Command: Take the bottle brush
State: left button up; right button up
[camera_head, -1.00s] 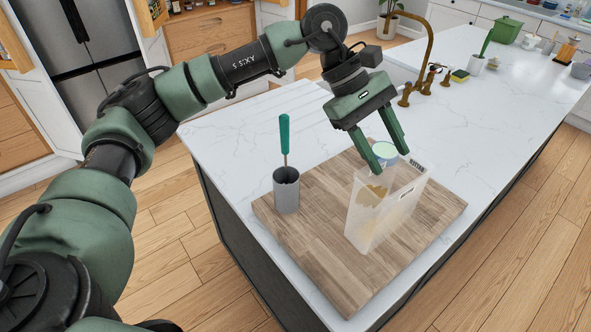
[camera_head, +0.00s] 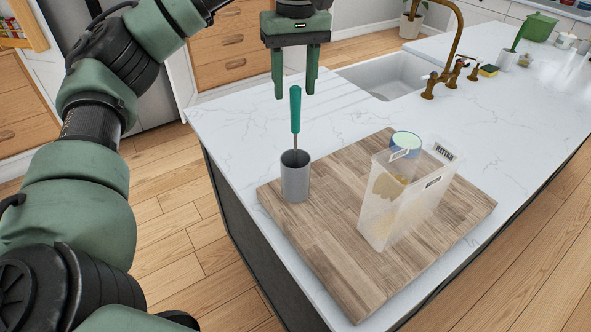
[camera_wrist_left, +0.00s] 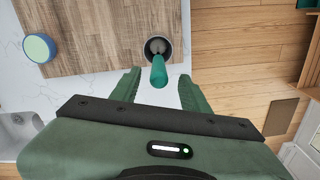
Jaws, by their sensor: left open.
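The bottle brush (camera_head: 296,110) has a green handle and stands upright in a grey cylindrical cup (camera_head: 295,183). Its lower end is hidden inside the cup. My left gripper (camera_head: 295,92) is open, with its fingers pointing down on both sides of the handle's top in the head view. In the left wrist view the brush handle (camera_wrist_left: 159,72) shows just ahead of the open left gripper (camera_wrist_left: 158,85), lined up between the fingers. I cannot tell whether the handle top lies between the fingers or beyond them. My right gripper is not in view.
The cup stands on a wooden board (camera_head: 330,235) near the counter's left edge. A translucent container (camera_head: 400,205) and a round blue-green-lidded jar (camera_head: 406,143) stand on the board's right side. A sink (camera_head: 385,75) and a brass faucet (camera_head: 447,60) are behind.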

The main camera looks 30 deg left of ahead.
aim_at(294, 131)
pick_arm(q)
notch_tip(294, 131, down, 2)
jog(key=shift+f, duration=0.1)
notch_tip(294, 131, down, 4)
jog(key=shift+p, duration=0.85)
jog(key=shift+f, duration=0.45)
jog(key=shift+c, duration=0.4)
grip_shut()
